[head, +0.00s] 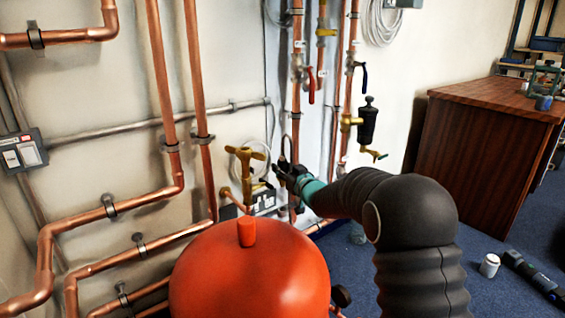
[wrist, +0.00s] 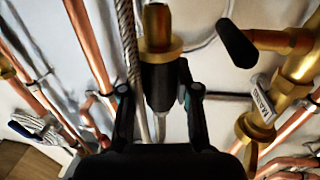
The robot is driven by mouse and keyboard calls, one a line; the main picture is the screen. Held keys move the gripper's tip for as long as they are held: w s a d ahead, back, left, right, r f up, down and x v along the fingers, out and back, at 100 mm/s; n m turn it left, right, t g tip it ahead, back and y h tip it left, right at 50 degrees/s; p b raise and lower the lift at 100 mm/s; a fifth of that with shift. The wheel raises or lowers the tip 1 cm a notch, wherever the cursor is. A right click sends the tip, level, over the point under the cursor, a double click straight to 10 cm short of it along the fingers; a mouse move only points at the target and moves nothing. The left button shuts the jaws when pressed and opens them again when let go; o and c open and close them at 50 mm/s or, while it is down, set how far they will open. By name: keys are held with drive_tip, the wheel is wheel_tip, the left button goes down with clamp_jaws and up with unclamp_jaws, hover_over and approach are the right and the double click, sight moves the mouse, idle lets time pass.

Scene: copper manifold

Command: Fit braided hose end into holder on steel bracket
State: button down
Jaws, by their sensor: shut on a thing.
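My gripper (head: 284,172) reaches toward the copper pipework in the head view, beside a brass valve. In the wrist view its two dark fingers (wrist: 160,98) are shut on the hose end (wrist: 160,76), a black sleeve with a brass collar and brass tip pointing up the picture. The sleeve narrows to a grey neck below. A braided hose (wrist: 128,45) runs down just left of the held end. In the head view the hose end is too small and dark to make out. I cannot pick out the steel bracket or its holder in either view.
A brass valve (head: 245,165) stands left of my gripper; in the wrist view, brass fittings (wrist: 262,120) with a white tag are close on the right. A red tank (head: 250,275) stands in front. Copper pipes (head: 160,70) line the wall. A wooden cabinet (head: 470,160) is at right.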

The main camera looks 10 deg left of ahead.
sight(283, 186)
drive_tip(key=shift+f, duration=3.5)
drive_tip(key=shift+f, duration=0.25)
drive_tip(key=shift+f, duration=1.25)
drive_tip(key=shift+f, duration=0.7)
drive_tip(key=c, duration=0.8)
unclamp_jaws()
drive_tip(key=shift+o, duration=0.2)
drive_tip(key=shift+s+d, duration=0.1)
drive_tip(key=v, duration=1.1)
drive_tip(key=shift+s+d, duration=0.25)
drive_tip(key=shift+s, duration=0.05)
